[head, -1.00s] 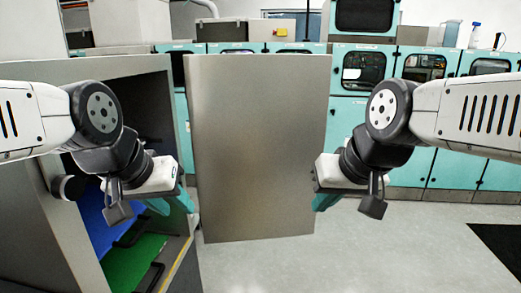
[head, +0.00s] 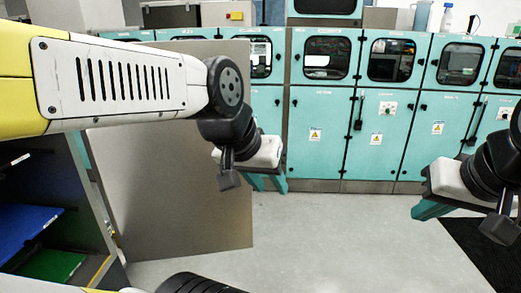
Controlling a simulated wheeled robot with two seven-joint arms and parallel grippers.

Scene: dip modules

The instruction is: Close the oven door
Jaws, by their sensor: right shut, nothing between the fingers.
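The oven (head: 88,190) stands at the left, with its dark inside in view. Its door, a tall plain grey panel (head: 180,215), stands open at the oven's right side. My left arm reaches across in front of the door and hides its upper part. My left gripper (head: 266,183) is near the door's right edge in the picture; whether it touches the door I cannot tell. The spread of its teal fingers is unclear. My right gripper (head: 425,211) is at the far right, well apart from the door, shut and empty.
A blue tray (head: 22,228) and a green tray (head: 50,265) lie inside the oven. Teal cabinets (head: 320,135) line the back. A black mat (head: 475,245) lies on the floor at right. The grey floor (head: 330,240) between door and mat is clear.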

